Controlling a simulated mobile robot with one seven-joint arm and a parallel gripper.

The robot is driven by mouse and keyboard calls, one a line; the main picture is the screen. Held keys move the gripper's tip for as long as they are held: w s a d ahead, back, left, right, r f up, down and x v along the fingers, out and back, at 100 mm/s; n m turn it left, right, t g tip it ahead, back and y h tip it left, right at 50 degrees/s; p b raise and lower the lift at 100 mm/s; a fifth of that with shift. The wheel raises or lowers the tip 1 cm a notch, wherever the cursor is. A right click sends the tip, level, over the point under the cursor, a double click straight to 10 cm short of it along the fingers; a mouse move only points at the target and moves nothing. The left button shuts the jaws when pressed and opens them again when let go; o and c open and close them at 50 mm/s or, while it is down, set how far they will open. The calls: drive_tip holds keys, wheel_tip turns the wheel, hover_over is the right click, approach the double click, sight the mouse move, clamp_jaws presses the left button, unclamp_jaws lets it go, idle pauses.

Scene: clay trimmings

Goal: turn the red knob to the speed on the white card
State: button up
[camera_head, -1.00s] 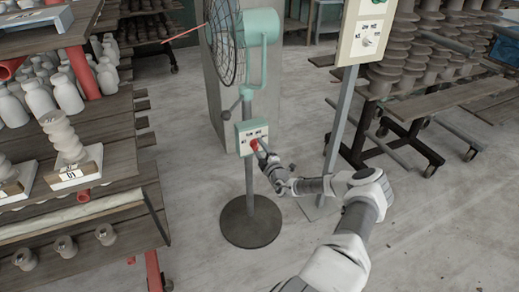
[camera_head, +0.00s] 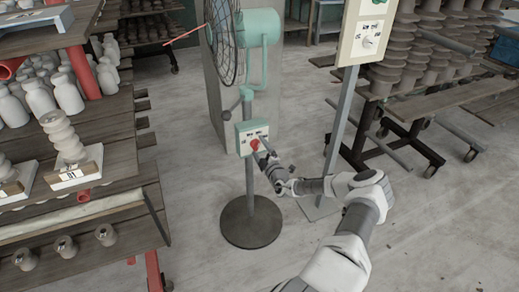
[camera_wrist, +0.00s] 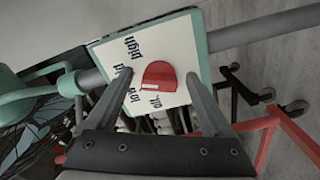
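The red knob (camera_head: 254,144) sits on the pale face of the green control box (camera_head: 239,141) on the fan's post. In the wrist view, the knob (camera_wrist: 158,75) lies between the two fingers of my gripper (camera_wrist: 158,78), with a gap visible on both sides. My gripper (camera_head: 263,150) is open in front of the box.
A wooden rack (camera_head: 110,165) with pottery stands at left. The round fan base (camera_head: 251,222) is on the floor.

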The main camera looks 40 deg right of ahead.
drive_tip(key=p+v, duration=0.3)
drive_tip(key=v, duration=1.4)
drive_tip(key=shift+s, duration=0.25)
